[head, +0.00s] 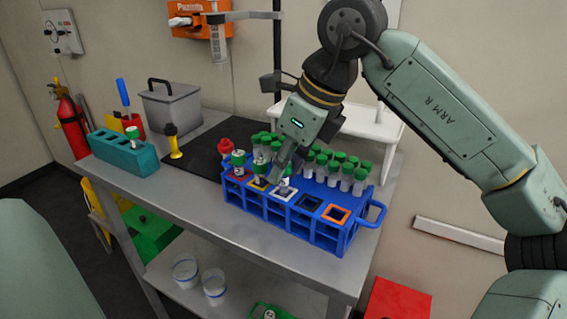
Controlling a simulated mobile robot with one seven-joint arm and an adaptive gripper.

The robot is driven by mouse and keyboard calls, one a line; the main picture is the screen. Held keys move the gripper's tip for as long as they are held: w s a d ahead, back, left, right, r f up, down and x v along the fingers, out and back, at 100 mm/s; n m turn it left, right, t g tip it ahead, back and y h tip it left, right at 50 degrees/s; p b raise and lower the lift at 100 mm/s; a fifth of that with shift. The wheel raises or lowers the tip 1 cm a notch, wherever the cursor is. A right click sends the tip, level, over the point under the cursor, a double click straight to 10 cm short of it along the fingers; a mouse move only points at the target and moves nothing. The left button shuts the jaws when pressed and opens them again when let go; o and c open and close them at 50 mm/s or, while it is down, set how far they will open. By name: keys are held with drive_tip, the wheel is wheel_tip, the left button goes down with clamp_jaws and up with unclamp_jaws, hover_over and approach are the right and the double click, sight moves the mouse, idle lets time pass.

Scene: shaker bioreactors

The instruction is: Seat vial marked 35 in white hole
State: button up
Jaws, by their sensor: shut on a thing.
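The blue rack (325,236) stands on the grey bench. Its front row has holes framed in different colours. The white-framed hole (283,194) is in the middle of that row. My gripper (284,172) points down right over this hole. It is shut on a vial (287,174), mostly hidden by the fingers; its number cannot be read. The vial's lower end is at or just above the white hole; I cannot tell whether it has entered.
Several green-capped tubes (345,176) fill the rack behind. The dark-framed hole (309,202) and orange-framed hole (336,214) are empty. A red-capped item (225,147) stands behind the left end. A teal block (122,153) with a green-capped vial is at the bench's left.

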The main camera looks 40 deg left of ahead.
drive_tip(key=shift+f+b, duration=0.6)
drive_tip(key=shift+f, duration=0.25)
idle(0.7)
drive_tip(key=o, duration=0.9)
drive_tip(key=shift+o, duration=0.2)
drive_tip(key=v, duration=1.2)
drive_tip(key=shift+s, duration=0.1)
